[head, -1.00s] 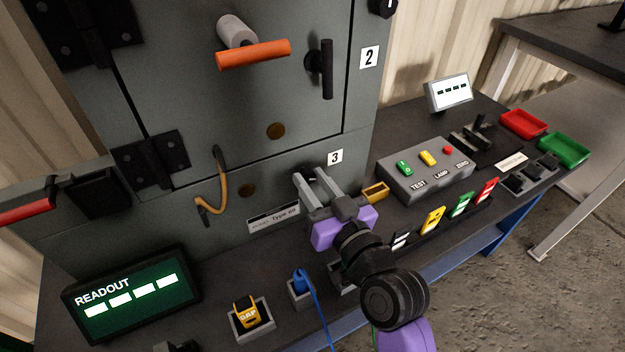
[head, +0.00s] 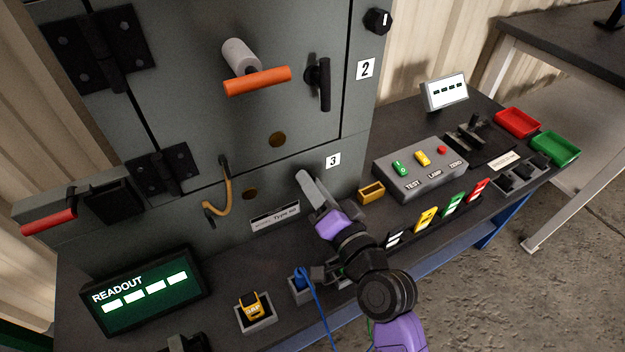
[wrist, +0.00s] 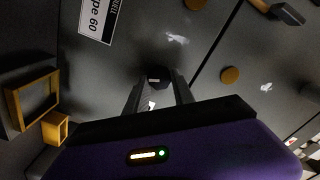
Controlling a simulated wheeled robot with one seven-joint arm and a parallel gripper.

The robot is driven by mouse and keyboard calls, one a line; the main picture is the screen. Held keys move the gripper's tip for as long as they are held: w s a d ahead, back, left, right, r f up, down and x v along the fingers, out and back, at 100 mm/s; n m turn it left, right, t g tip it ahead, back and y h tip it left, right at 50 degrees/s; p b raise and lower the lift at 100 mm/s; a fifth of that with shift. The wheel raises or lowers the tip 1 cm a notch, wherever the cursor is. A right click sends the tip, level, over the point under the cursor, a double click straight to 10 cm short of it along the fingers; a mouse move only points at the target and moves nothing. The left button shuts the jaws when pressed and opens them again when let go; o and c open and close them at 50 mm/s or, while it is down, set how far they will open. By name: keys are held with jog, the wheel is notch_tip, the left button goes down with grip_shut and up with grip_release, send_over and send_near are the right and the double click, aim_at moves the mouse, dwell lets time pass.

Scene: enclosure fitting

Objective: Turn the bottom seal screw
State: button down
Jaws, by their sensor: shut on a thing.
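My gripper (head: 306,178) is at the lower front of the grey enclosure (head: 290,110), just left of the label 3 (head: 332,161). In the wrist view, its two fingers (wrist: 160,84) reach to a small dark round knob (wrist: 158,73) on the enclosure face and are shut on it. I take this knob to be the bottom seal screw. In the head view the fingers hide it. How far it is turned cannot be told.
The button box (head: 420,168) and coloured tags (head: 452,204) are farther right. A blue-corded plug (head: 302,280) is below.

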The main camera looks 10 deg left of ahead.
jog(key=shift+m, duration=0.6)
jog(key=c, duration=1.1)
grip_release()
jog(key=shift+o, duration=0.2)
jog(key=v, duration=0.7)
jog(key=shift+s+d, duration=0.25)
jog(key=shift+s, duration=0.05)
jog(key=shift+d, duration=0.1)
